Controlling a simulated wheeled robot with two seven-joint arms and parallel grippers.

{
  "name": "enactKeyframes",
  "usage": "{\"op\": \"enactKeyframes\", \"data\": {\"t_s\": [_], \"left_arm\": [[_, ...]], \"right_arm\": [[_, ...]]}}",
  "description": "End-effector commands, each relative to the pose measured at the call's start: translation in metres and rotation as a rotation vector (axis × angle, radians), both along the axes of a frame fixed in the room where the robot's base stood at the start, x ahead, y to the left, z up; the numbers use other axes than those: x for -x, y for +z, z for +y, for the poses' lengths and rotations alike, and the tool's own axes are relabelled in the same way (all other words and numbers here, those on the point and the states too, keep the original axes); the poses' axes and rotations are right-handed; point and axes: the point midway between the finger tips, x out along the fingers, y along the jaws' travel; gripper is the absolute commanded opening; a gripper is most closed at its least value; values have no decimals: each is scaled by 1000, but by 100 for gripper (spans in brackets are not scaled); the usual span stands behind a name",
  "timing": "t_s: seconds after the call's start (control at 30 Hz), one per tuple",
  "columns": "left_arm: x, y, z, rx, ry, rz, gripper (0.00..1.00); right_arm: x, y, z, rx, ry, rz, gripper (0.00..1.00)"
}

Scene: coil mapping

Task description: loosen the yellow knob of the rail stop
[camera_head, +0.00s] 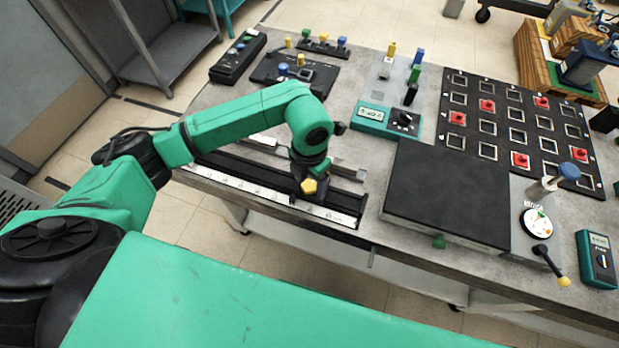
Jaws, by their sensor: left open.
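The yellow knob (309,187) of the rail stop shows at the near side of the bench, just below my left gripper. The rail stop's dark body is mostly hidden by the gripper and knob. It sits on the black rail (345,203) with a pale scale strip along its front edge. My left gripper (308,178) points down at the knob from above, open. Its fingers are small and dark here, and I cannot tell whether they touch the knob. My right gripper is not in view.
A black plate (448,192) lies right of the rail. Behind it are a teal meter box (388,120) and a black panel (517,135) with several red pieces in square openings. A lever with a yellow tip (563,281) and a handheld meter (597,259) are at right.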

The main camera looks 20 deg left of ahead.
Motion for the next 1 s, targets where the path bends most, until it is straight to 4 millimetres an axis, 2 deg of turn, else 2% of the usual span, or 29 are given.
{"op": "enactKeyframes", "data": {"t_s": [0.13,0.17,0.2,0.33,0.37,0.67,1.0], "left_arm": [[0,0,0,0,0,0,75],[0,0,0,0,0,0,68],[0,0,0,0,1,0,52],[0,0,0,1,1,0,3],[0,0,0,1,1,0,0],[0,0,0,0,33,0,0],[-1,-1,0,2,225,-1,0]], "right_arm": [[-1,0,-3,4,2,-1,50],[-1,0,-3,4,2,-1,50],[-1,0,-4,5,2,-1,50],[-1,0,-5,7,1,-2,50],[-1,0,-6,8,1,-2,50],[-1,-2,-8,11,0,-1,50],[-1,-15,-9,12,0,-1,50]]}}
